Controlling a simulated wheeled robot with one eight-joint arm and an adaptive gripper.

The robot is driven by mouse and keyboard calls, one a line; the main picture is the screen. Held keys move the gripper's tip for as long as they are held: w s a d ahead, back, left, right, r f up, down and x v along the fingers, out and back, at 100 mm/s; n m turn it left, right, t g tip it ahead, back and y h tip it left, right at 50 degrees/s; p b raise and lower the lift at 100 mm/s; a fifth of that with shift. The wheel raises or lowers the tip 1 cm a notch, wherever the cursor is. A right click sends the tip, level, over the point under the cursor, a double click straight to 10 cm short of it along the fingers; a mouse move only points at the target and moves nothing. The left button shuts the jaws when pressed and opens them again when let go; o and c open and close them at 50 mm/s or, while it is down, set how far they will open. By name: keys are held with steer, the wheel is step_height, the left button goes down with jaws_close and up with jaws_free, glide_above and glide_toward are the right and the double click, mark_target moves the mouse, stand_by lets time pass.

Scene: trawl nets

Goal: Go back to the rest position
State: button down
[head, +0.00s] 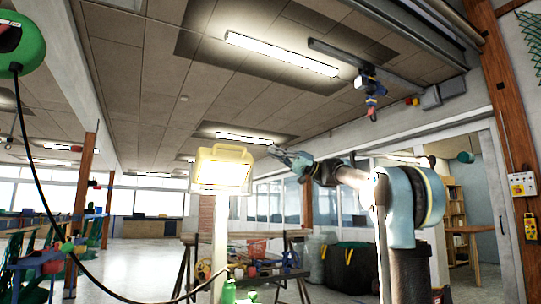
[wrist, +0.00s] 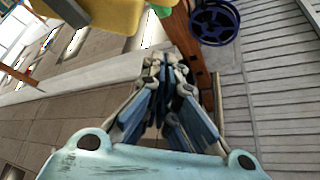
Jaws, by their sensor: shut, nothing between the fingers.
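My gripper (head: 275,152) is at the end of my raised arm in the middle of the head view. It points to the left, near the upper right of a yellow work lamp. In the wrist view my gripper (wrist: 165,65) shows its blue and grey fingers closed together at the tips. I see nothing between them. The task names no other object.
The lit yellow lamp (head: 225,150) stands on a pale post close to my gripper. A work table (head: 190,238) stands behind it, with dark bins (head: 350,268) to the right. A hoist (head: 370,85) hangs from the ceiling. Open floor lies at the left centre.

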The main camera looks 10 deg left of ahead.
stand_by(0.4)
steer(key=s+d+f+m+t+h, duration=0.1)
steer(key=s+f+m+t+h, duration=0.3)
steer(key=f, duration=0.8)
steer(key=s+d+f+m+h, duration=0.15)
steer(key=s+f, duration=0.35)
steer(key=f, duration=0.7)
steer(key=s+d+f+m+t+h, duration=0.2)
steer(key=s+f+h, duration=0.25)
steer(key=f, duration=0.75)
steer(key=s+d+f+m+h, duration=0.1)
steer(key=s+d+f+h, duration=0.3)
steer(key=f, duration=0.9)
steer(key=s+d+f+m+t+h, duration=0.1)
steer(key=s+d+f+m+h, duration=0.1)
steer(key=s+d+f, duration=0.4)
steer(key=s+d+f+m+t+h, duration=0.1)
steer(key=s+d+f+h, duration=0.4)
steer(key=d+f, duration=0.8)
step_height(320, 180, down, 8)
steer(key=shift+s+m+h, duration=0.15)
steer(key=shift+m+h, duration=0.15)
steer(key=shift+m, duration=0.25)
